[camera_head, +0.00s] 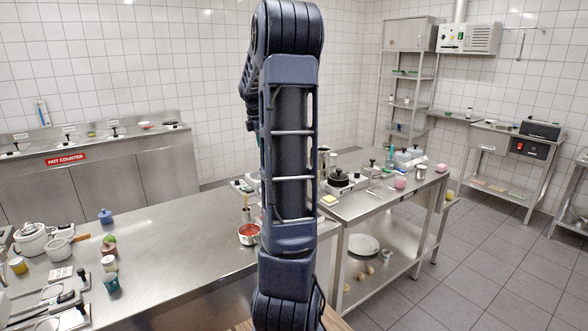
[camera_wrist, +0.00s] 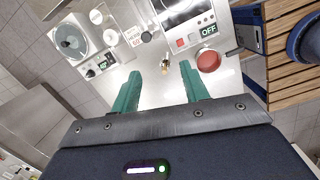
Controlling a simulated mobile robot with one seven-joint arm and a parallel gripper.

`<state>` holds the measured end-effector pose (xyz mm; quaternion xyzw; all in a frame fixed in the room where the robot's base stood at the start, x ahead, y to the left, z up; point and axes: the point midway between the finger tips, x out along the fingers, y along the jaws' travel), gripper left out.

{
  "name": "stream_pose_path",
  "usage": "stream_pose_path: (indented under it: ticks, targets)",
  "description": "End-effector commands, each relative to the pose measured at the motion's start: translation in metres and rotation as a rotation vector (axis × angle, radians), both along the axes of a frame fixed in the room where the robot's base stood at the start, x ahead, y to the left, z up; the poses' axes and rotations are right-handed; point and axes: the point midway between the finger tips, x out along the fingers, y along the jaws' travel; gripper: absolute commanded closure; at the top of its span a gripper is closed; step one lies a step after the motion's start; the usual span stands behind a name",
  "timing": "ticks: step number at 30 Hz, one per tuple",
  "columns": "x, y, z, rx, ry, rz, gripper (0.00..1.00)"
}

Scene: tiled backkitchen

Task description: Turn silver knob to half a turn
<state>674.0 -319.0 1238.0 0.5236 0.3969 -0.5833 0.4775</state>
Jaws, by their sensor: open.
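My gripper (camera_wrist: 160,69) is open, with two green fingers apart and nothing between them that I can see held. In the wrist view it points at a steel worktop with several appliances. A small grey knob-like thing (camera_wrist: 146,37) stands beyond the fingertips, beside a white label with red print. It may be the silver knob, but it is too small to be sure. A small brass-coloured thing (camera_wrist: 165,65) shows between the fingertips.
In the wrist view, a round-plated appliance (camera_wrist: 72,40) with dark dials stands at left. Wooden slats (camera_wrist: 290,52) lie farther right.

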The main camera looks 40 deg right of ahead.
Motion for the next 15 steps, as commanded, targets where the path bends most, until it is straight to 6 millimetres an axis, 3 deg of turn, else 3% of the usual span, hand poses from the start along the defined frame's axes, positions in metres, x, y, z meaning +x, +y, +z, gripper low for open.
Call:
stream_pose_path:
  ticks: [1, 9, 15]
  targets:
    - [0.007, -0.02, -0.006, 0.017, 0.013, 0.038, 0.55]
    - [0.029, -0.115, -0.03, 0.094, 0.043, 0.28, 0.55]
    - [0.031, -0.161, -0.041, 0.13, 0.037, 0.395, 0.55]
